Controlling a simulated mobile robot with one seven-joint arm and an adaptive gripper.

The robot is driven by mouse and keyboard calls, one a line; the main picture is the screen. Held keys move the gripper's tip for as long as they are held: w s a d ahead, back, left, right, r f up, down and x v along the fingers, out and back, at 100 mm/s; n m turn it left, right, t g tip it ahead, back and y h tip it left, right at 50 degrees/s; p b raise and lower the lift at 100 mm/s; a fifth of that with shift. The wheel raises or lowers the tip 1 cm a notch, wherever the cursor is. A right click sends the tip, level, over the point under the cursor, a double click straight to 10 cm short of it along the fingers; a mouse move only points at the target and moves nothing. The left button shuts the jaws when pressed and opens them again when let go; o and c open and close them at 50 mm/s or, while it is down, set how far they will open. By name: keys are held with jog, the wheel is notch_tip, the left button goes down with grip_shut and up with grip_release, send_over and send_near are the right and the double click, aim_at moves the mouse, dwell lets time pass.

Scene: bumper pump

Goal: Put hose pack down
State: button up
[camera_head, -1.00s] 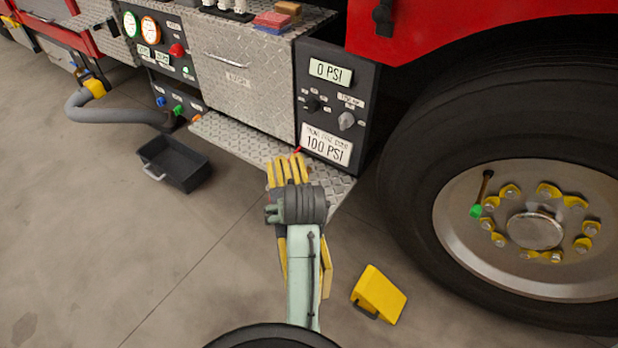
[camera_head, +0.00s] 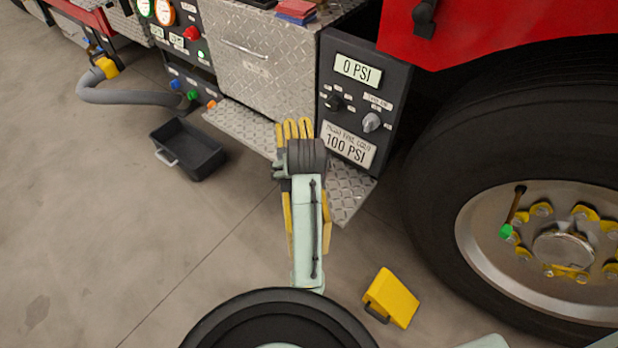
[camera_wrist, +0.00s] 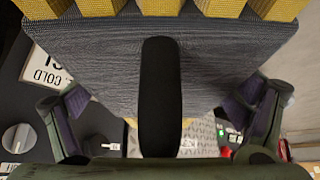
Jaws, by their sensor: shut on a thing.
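The hose pack (camera_head: 295,128) is a long bundle with yellow folds at its far end and yellow edges (camera_head: 327,225) showing on both sides below my arm. In the wrist view its grey woven face (camera_wrist: 90,60) fills the middle, with a black handle (camera_wrist: 160,85) across it and yellow folds at the top. My gripper (camera_wrist: 160,112) is shut on the hose pack, one finger to each side of the handle. In the head view the pack appears over the diamond-plate step (camera_head: 345,190). My arm hides its middle, and I cannot tell its height above the step.
A black bin (camera_head: 188,150) stands on the floor at left. A grey suction hose (camera_head: 130,97) curves beside the truck. A yellow wheel chock (camera_head: 392,296) lies near the big tyre (camera_head: 440,200). A control panel (camera_head: 358,100) stands behind the step. The floor at left is open.

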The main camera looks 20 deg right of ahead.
jog(key=w, duration=0.3)
jog(key=w+p, duration=0.1)
jog(key=w, duration=0.2)
jog(key=w+a, duration=0.1)
jog(key=w, duration=0.2)
jog(key=shift+w+f+p, duration=0.2)
jog(key=shift+w+p, duration=0.2)
jog(key=shift+f+p, duration=0.5)
jog(key=shift+f, duration=1.3)
jog(key=o, duration=1.5)
jog(key=shift+a+f, duration=0.1)
jog(key=shift+f, duration=0.25)
jog(key=shift+o, duration=0.7)
jog(key=shift+r, duration=0.1)
jog(key=b, duration=0.1)
send_near(288, 143)
notch_tip(288, 143, down, 4)
jog(key=shift+s+r, duration=0.15)
jog(key=shift+r, duration=0.05)
